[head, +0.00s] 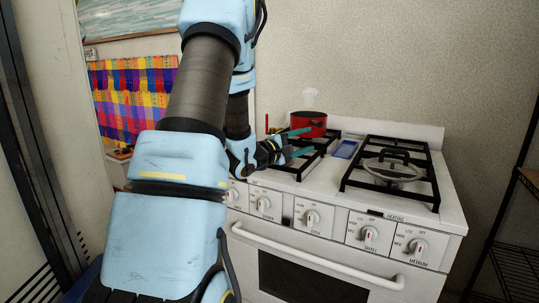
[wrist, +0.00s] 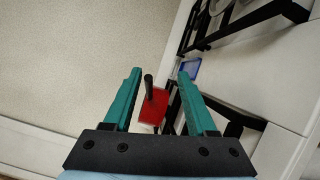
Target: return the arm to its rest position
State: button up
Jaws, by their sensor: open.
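My arm reaches out over the left part of the white stove in the head view. My gripper (head: 307,142) is open, with its two teal fingers apart. It also shows in the wrist view (wrist: 158,74). A red pot (head: 310,122) stands on the back left burner, close to the fingertips. In the wrist view the red pot (wrist: 153,107), with a dark handle, appears between the fingers. I cannot tell whether a finger touches it. Nothing is seen gripped. My forearm hides part of the stove's left side.
The white stove (head: 325,254) has black grates and front knobs. A glass lid (head: 393,170) lies on the right grate. A blue object (head: 345,149) lies between the grates. A wire shelf (head: 515,265) stands at right. A colourful cloth (head: 130,90) hangs at left.

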jog(key=shift+w+a+f+y, duration=0.2)
jog(key=shift+w+a+y, duration=0.05)
jog(key=shift+a+y, duration=0.15)
jog(key=a+f+m+y, duration=0.1)
jog(key=a+y, duration=0.1)
jog(key=a+f+m+y, duration=0.1)
jog(key=a+y, duration=0.2)
jog(key=s+a+f+m+y, duration=0.1)
jog(key=a+y, duration=0.2)
jog(key=shift+a+f, duration=0.15)
jog(key=shift+f, duration=0.15)
jog(key=s+a+f+m+g+y, duration=0.2)
jog(key=s+g, duration=0.1)
jog(key=s, duration=0.5)
jog(key=s+a+f+m+g+y, duration=0.1)
jog(key=s+a+f+m+g, duration=0.1)
jog(key=s, duration=0.6)
jog(key=s+a+f+m+g+y, duration=0.2)
jog(key=s+a+m+g, duration=0.2)
jog(key=s, duration=0.5)
jog(key=shift+f+g+y, duration=0.25)
jog(key=shift+g+y, duration=0.05)
jog(key=shift+g, duration=0.1)
